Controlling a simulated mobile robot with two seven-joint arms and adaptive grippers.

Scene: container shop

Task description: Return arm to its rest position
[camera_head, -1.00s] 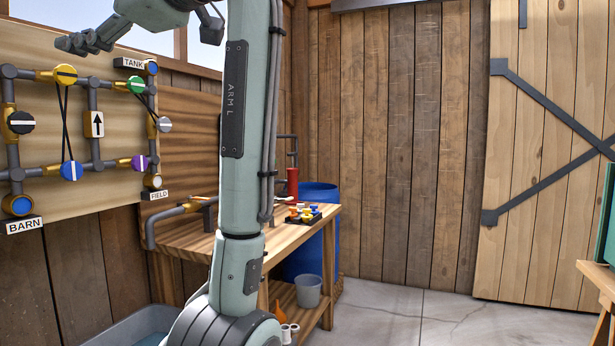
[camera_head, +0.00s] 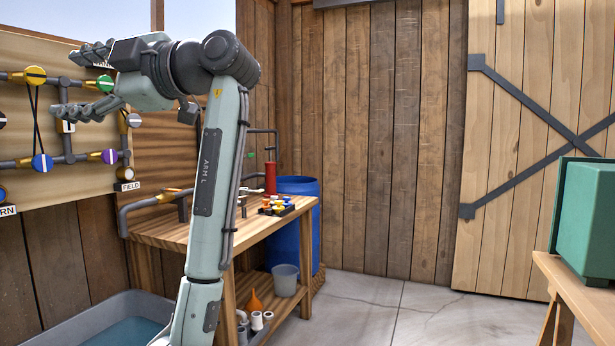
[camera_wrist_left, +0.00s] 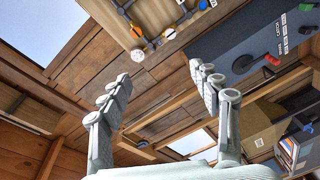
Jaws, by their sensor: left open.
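My left arm stands upright in the left half of the head view, bent at the top. My left gripper (camera_head: 88,82) is at the upper left, in front of the pipe board (camera_head: 60,185) as seen from the head. Its two fingers are spread apart with nothing between them. The left wrist view shows the same open fingers (camera_wrist_left: 162,105), with empty space between them. The right gripper is not in view.
A wooden workbench (camera_head: 170,232) stands behind my arm. A blue barrel (camera_head: 305,235) is beside it, and a grey bucket (camera_head: 286,280) is on its lower shelf. A water trough (camera_head: 60,328) is at the lower left. A green box (camera_head: 588,215) is at right. The middle floor is clear.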

